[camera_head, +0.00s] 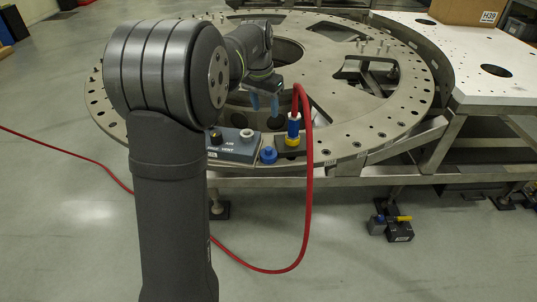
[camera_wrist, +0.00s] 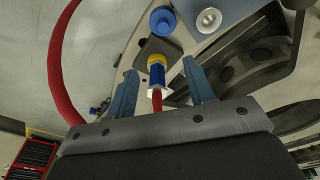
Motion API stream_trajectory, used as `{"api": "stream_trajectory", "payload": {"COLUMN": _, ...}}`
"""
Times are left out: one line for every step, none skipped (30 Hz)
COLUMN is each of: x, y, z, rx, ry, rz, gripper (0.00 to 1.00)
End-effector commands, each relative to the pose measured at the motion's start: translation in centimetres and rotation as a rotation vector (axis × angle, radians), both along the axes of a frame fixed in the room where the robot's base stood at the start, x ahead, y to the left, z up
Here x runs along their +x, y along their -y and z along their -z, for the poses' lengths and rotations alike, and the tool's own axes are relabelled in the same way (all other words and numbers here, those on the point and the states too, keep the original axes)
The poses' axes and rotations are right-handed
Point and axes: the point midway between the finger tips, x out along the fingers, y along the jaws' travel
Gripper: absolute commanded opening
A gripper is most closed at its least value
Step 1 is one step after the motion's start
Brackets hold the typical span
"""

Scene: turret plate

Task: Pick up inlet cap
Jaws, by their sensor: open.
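A round blue cap (camera_head: 268,155), which looks like the inlet cap, sits on the turret plate's near edge, right of the grey air panel. It also shows at the top of the wrist view (camera_wrist: 162,20). My gripper (camera_head: 265,101) is open, with two blue fingers above the plate, apart from the cap. In the wrist view, the gripper (camera_wrist: 161,70) has the blue hose connector (camera_wrist: 157,74) appearing between its fingers. I cannot tell the depth between them. The gap looks empty of any held thing.
The blue and yellow connector (camera_head: 293,129) stands upright on a dark block, right of the cap. Its red hose (camera_head: 309,180) arches up and drops to the floor. The grey panel (camera_head: 233,148) carries a black knob (camera_head: 215,137) and a silver fitting (camera_head: 247,134).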

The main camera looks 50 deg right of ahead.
Motion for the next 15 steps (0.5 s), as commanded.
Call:
{"api": "stream_trajectory", "payload": {"x": 0.0, "y": -0.1, "z": -0.1, "rx": -0.004, "ry": 0.007, "rz": 0.047, "gripper": 0.49}}
{"api": "stream_trajectory", "payload": {"x": 0.0, "y": -0.1, "z": -0.1, "rx": -0.006, "ry": 0.011, "rz": 0.072, "gripper": 0.49}}
{"api": "stream_trajectory", "payload": {"x": 0.0, "y": -0.1, "z": -0.1, "rx": -0.007, "ry": 0.015, "rz": 0.099, "gripper": 0.49}}
{"api": "stream_trajectory", "payload": {"x": -0.1, "y": -0.1, "z": -0.1, "rx": -0.007, "ry": 0.018, "rz": 0.116, "gripper": 0.49}}
{"api": "stream_trajectory", "payload": {"x": -0.1, "y": -0.1, "z": 0.0, "rx": -0.008, "ry": 0.02, "rz": 0.127, "gripper": 0.49}}
{"api": "stream_trajectory", "payload": {"x": -0.1, "y": -0.1, "z": 0.2, "rx": -0.008, "ry": 0.02, "rz": 0.138, "gripper": 0.49}}
{"api": "stream_trajectory", "payload": {"x": -0.1, "y": -0.1, "z": 0.4, "rx": -0.007, "ry": 0.021, "rz": 0.142, "gripper": 0.49}}
{"api": "stream_trajectory", "payload": {"x": -0.1, "y": -0.1, "z": 0.8, "rx": -0.006, "ry": 0.02, "rz": 0.145, "gripper": 0.49}}
{"api": "stream_trajectory", "payload": {"x": -0.1, "y": 0.0, "z": 1.4, "rx": -0.005, "ry": 0.02, "rz": 0.146, "gripper": 0.49}}
{"api": "stream_trajectory", "payload": {"x": -0.1, "y": 0.1, "z": 1.9, "rx": -0.006, "ry": 0.02, "rz": 0.146, "gripper": 0.49}}
{"api": "stream_trajectory", "payload": {"x": -0.1, "y": 0.2, "z": 2.5, "rx": -0.005, "ry": 0.02, "rz": 0.145, "gripper": 0.49}}
{"api": "stream_trajectory", "payload": {"x": -0.1, "y": 0.3, "z": 3.4, "rx": -0.005, "ry": 0.02, "rz": 0.145, "gripper": 0.49}}
{"api": "stream_trajectory", "payload": {"x": -0.1, "y": 0.4, "z": 4.1, "rx": -0.005, "ry": 0.018, "rz": 0.145, "gripper": 0.49}}
{"api": "stream_trajectory", "payload": {"x": -0.1, "y": 0.5, "z": 4.8, "rx": -0.005, "ry": 0.018, "rz": 0.145, "gripper": 0.49}}
{"api": "stream_trajectory", "payload": {"x": -0.1, "y": 0.6, "z": 5.6, "rx": -0.006, "ry": 0.019, "rz": 0.145, "gripper": 0.49}}
